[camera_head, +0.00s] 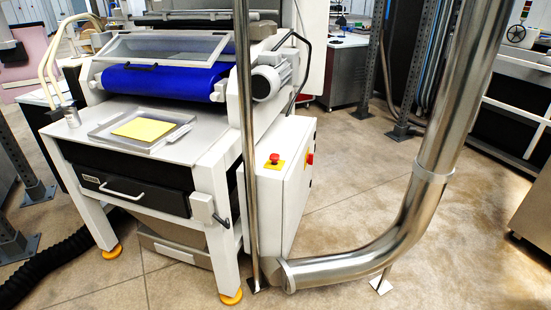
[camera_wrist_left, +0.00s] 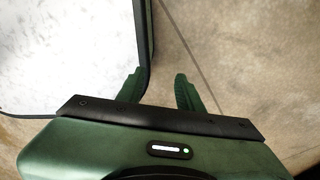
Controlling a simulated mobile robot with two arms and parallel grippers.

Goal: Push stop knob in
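The red stop knob (camera_head: 274,158) stands on a small yellow plate on the top of the white control box at the machine's right side. A second red knob (camera_head: 310,158) shows on the box's right face. I cannot tell how far either knob is pressed. My left gripper (camera_wrist_left: 160,90) shows only in the left wrist view; its two green fingers are apart, with nothing between them. Neither gripper is in the head view, and neither knob is in the left wrist view. My right gripper is not in view.
A vertical metal post (camera_head: 246,130) stands just left of the knob. A thick bent steel pipe (camera_head: 437,140) rises to the right. The sheeter has a blue roller (camera_head: 165,80) and a tray (camera_head: 105,133) with a yellow sheet. A pale dark-edged panel (camera_wrist_left: 70,50) is beside my left fingers.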

